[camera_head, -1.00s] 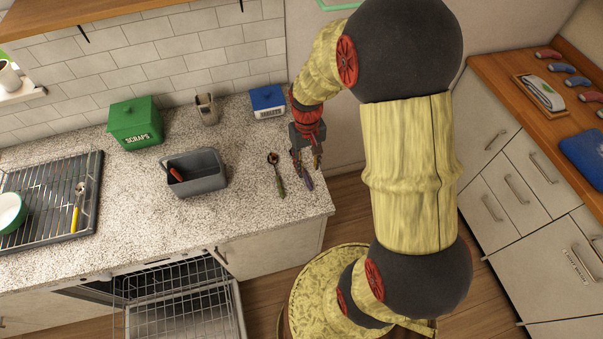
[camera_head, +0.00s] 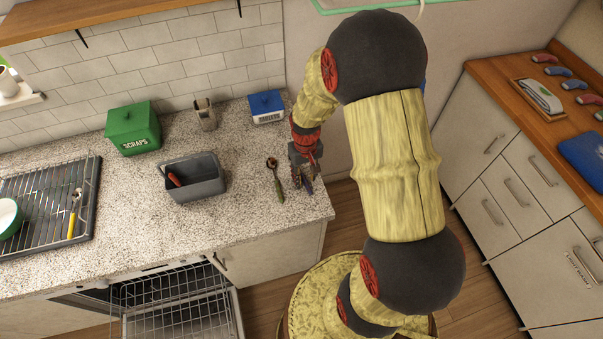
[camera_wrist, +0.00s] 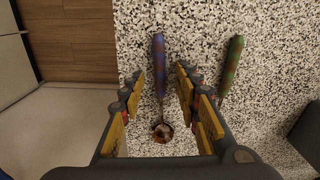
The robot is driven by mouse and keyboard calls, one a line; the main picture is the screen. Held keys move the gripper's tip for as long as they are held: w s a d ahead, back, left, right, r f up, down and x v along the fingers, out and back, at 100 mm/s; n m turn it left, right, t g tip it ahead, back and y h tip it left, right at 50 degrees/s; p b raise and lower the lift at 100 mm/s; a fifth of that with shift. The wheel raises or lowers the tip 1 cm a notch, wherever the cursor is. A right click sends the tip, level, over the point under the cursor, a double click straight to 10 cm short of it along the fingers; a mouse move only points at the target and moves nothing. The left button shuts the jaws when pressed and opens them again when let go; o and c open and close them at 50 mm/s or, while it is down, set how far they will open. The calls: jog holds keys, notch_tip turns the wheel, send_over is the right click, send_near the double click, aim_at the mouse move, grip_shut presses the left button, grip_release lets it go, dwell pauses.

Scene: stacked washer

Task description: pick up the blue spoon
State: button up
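The blue spoon lies on the speckled counter (camera_wrist: 215,15). In the wrist view its blue handle (camera_wrist: 158,52) points up the picture, and its brown, rusty bowl (camera_wrist: 162,132) lies toward the gripper's base. My gripper (camera_wrist: 160,80) is open, with one finger on either side of the spoon's shaft. I see no contact, and the height above the counter is hard to tell. In the head view my gripper (camera_head: 303,180) covers most of the blue spoon; a bit of its handle (camera_head: 309,187) shows.
A spoon with a green handle (camera_head: 279,190) lies close to the left; in the wrist view the green handle (camera_wrist: 232,65) is just right of my gripper. A grey bin (camera_head: 200,187), green scraps box (camera_head: 133,130) and blue-lidded box (camera_head: 267,107) stand farther off. The counter edge is close on the right.

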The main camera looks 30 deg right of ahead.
jog(key=shift+c, duration=0.6)
grip_shut()
jog(key=shift+r, duration=0.1)
